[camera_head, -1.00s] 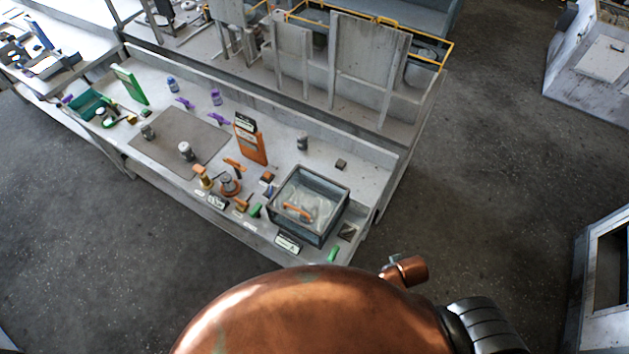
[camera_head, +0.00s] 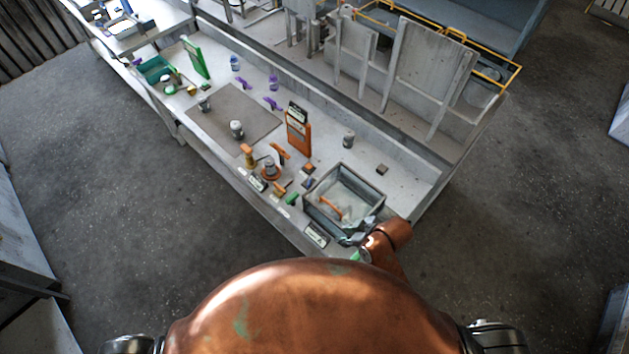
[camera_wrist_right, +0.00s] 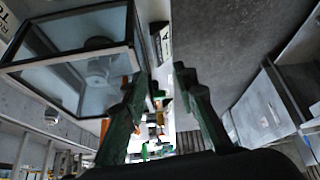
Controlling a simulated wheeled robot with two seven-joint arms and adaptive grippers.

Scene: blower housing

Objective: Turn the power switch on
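I cannot make out the power switch for certain in either view. A glass-sided box (camera_head: 318,212) with a dark frame stands at the near right end of the workbench, with an orange piece inside. It also shows in the wrist view (camera_wrist_right: 72,77), at upper left, with a round pale part behind its glass. My right gripper (camera_head: 364,238) is beside the box's near right corner in the head view, small and partly unclear. In the wrist view its two greenish fingers (camera_wrist_right: 160,92) are apart, with no held thing visible between them. My left gripper is not in view.
The long workbench (camera_head: 405,182) carries a grey mat (camera_head: 215,118), an orange stand (camera_head: 298,134), a green stand (camera_head: 196,58), and several bottles and small tools. Labels line its near edge. Grey partitions stand behind it. Open floor (camera_head: 540,210) lies to the right.

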